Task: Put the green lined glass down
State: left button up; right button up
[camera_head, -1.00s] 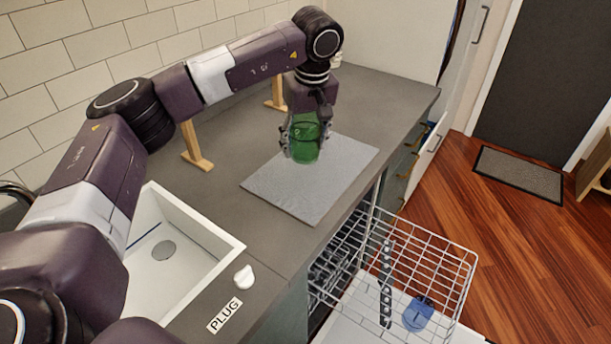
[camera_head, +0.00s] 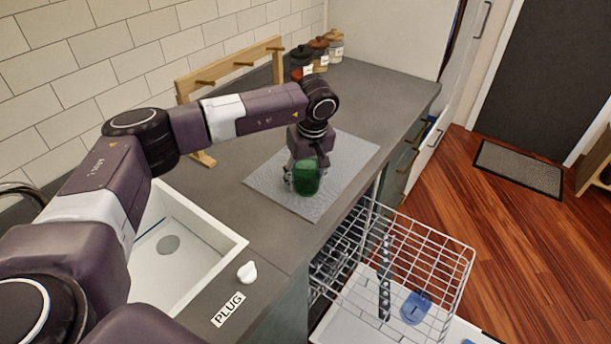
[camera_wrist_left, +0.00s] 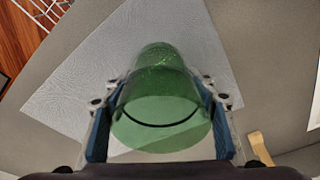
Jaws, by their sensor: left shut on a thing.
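The green glass (camera_head: 306,180) is held by my left gripper (camera_head: 292,177) over the grey mat (camera_head: 345,152) on the counter. In the left wrist view the glass (camera_wrist_left: 160,105) sits between the two blue-padded fingers of the gripper (camera_wrist_left: 158,125), with a dark curved line across it. The mat (camera_wrist_left: 95,60) shows behind it. The glass looks upright and low, close to the mat. I cannot tell whether its base touches the mat. My right gripper is not in view.
A white sink (camera_head: 175,255) lies at the left, with a small white object (camera_head: 247,272) by its rim. A wooden peg rack (camera_head: 230,65) and several jars (camera_head: 318,52) stand by the wall. An open dishwasher rack (camera_head: 415,255) extends below the counter's right edge.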

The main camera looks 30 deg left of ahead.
pick_arm(q)
jog(key=shift+f, duration=0.1)
jog(key=o, duration=1.5)
jog(key=shift+r, duration=0.55)
jog(key=r+b, duration=0.1)
jog(key=r, duration=0.2)
jog(key=s+d+r+b, duration=0.1)
jog(key=r, duration=0.3)
jog(key=d+r+b, duration=0.1)
jog(key=r, duration=0.3)
jog(key=shift+s, duration=0.3)
jog(key=shift+a, duration=0.1)
